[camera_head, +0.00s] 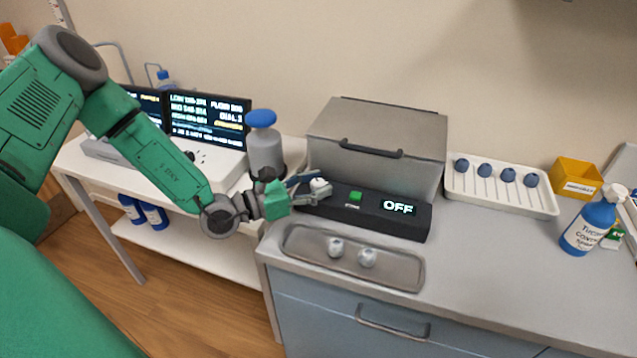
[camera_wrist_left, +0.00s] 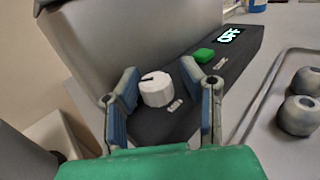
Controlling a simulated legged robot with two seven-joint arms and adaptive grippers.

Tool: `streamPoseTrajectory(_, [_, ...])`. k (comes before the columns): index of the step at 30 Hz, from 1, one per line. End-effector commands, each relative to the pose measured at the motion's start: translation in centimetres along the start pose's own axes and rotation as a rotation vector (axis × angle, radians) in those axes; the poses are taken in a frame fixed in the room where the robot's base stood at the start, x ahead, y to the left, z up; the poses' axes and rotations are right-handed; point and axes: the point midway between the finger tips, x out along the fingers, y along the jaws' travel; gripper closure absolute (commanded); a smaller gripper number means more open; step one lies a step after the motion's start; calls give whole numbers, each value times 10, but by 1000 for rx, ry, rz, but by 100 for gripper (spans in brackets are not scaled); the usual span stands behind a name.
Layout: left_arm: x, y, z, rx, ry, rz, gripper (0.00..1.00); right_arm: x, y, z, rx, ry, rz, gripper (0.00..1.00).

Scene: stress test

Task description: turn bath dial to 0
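The bath dial (camera_wrist_left: 157,90) is a white knob with a dark pointer mark, on the black control panel (camera_head: 375,217) in front of the grey bath box (camera_head: 375,140). In the head view the dial (camera_head: 319,185) is partly hidden by my left gripper (camera_head: 313,188). In the left wrist view the fingers of my left gripper (camera_wrist_left: 163,92) stand apart on both sides of the dial; I cannot tell whether they touch it. The panel's display (camera_head: 398,207) reads OFF, beside a green button (camera_head: 355,196). My right gripper is not in view.
A metal tray (camera_head: 300,240) with two grey round pieces lies in front of the panel. A white rack (camera_head: 548,207) with several dark knobs, a yellow bin (camera_head: 577,178) and a blue bottle (camera_head: 588,228) stand to the right. A blue-capped bottle (camera_head: 265,150) stands close behind my left wrist.

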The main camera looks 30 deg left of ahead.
Motion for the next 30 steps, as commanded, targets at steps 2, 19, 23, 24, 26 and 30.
streamPoseTrajectory(2, [4, 2, -1, -2, -1, 1, 65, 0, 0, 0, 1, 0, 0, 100])
streamPoseTrajectory(19, [7, 7, -2, -4, -2, 8, 100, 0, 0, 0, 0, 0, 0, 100])
streamPoseTrajectory(23, [7, 8, -2, -3, -4, 9, 100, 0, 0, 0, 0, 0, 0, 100])
streamPoseTrajectory(24, [7, 8, -2, -3, -5, 8, 100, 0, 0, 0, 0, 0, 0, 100])
streamPoseTrajectory(26, [7, 9, -2, -4, -6, 7, 100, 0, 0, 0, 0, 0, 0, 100])
streamPoseTrajectory(30, [7, 8, -1, -4, -8, 5, 100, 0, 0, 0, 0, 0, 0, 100])
